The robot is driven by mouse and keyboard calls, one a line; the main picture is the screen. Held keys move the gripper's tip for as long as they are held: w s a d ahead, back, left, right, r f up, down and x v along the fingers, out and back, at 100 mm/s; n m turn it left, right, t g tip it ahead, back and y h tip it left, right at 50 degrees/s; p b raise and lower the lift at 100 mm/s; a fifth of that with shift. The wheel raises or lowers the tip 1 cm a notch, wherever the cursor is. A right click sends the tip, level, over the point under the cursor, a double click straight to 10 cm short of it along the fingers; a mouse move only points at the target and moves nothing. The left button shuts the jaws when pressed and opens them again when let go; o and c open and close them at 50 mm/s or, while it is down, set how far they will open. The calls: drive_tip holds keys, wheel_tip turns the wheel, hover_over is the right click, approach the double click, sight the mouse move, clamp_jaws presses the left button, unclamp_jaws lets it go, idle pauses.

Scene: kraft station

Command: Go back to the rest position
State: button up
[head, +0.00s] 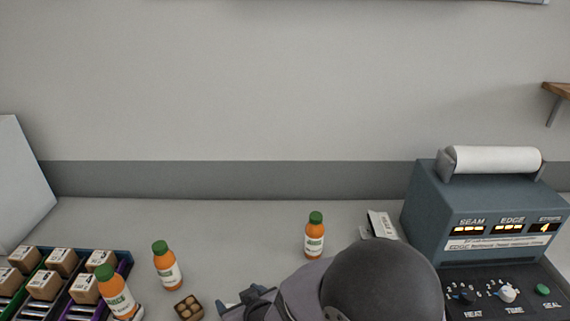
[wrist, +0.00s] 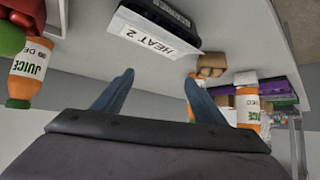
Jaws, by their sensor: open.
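My gripper (head: 246,303) shows at the bottom edge of the head view, low over the counter, partly hidden by my own arm. In the wrist view its two blue fingers (wrist: 158,88) stand wide apart with nothing between them. An orange juice bottle (head: 315,236) stands upright on the counter, right of and behind the gripper. Another orange bottle (head: 167,266) stands to its left. A small brown box with round items (head: 188,307) lies close left of the gripper.
A third bottle (head: 117,292) stands by dividers holding several brown boxes (head: 62,262) at left. A blue-grey machine (head: 460,215) with a white roll (head: 495,159) stands at right. In the wrist view a dark object labelled HEAT 2 (wrist: 155,36) lies beyond the fingertips.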

drive_tip(key=d+r+g+h+p, duration=0.1)
drive_tip(key=d+r+h, duration=0.15)
drive_tip(key=d, duration=0.75)
drive_tip(key=s+d+f+m+g+h+b, duration=0.1)
drive_tip(key=s+d, duration=0.2)
drive_tip(key=d, duration=0.2)
drive_tip(key=s+d+f+m+g+h+b, duration=0.1)
drive_tip(key=s+d+f+g+b, duration=0.1)
drive_tip(key=d, duration=0.3)
drive_tip(key=s+d+f+m+g+h+b, duration=0.1)
drive_tip(key=s+d+f, duration=0.1)
drive_tip(key=s+d, duration=0.2)
drive_tip(key=shift+d+f+g+b, duration=0.15)
drive_tip(key=shift+d+g+b, duration=0.15)
drive_tip(key=shift+d+b, duration=0.1)
drive_tip(key=s+d+f+m+g+b, duration=0.1)
drive_tip(key=s+f+m+g+b, duration=0.1)
drive_tip(key=s, duration=0.4)
drive_tip(key=shift+m+g, duration=0.4)
drive_tip(key=shift+m, duration=0.1)
drive_tip(key=shift+d+f, duration=0.1)
